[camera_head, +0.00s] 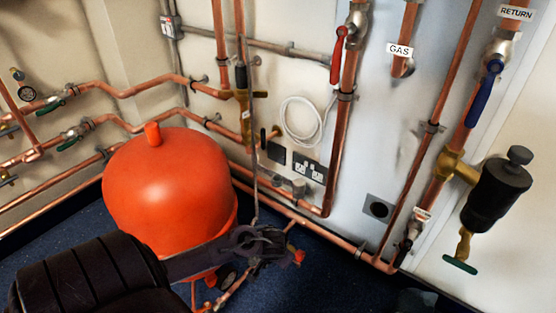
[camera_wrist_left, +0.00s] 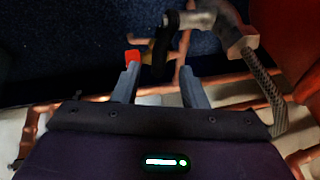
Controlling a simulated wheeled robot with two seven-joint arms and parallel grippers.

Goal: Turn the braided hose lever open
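The braided hose (camera_head: 252,150) hangs down the wall to the right of the red vessel. Its lower end shows in the left wrist view (camera_wrist_left: 262,82), joined to a grey metal fitting (camera_wrist_left: 205,18). A dark lever-like piece (camera_wrist_left: 163,45) hangs from this fitting. My left gripper (camera_head: 265,243) is at the foot of the hose. Its two fingers (camera_wrist_left: 160,70) are apart, with the dark piece's lower end around the gap between their tips; contact cannot be told. A small red piece (camera_wrist_left: 132,57) is by the left fingertip. My right gripper is not clearly in view.
The red vessel (camera_head: 165,185) stands close left of my gripper. Copper pipes (camera_head: 310,228) run low along the wall behind it. A red lever (camera_head: 337,55), a blue lever (camera_head: 485,92) and a black canister (camera_head: 495,195) are farther right. Blue floor (camera_head: 320,285) is clear in front.

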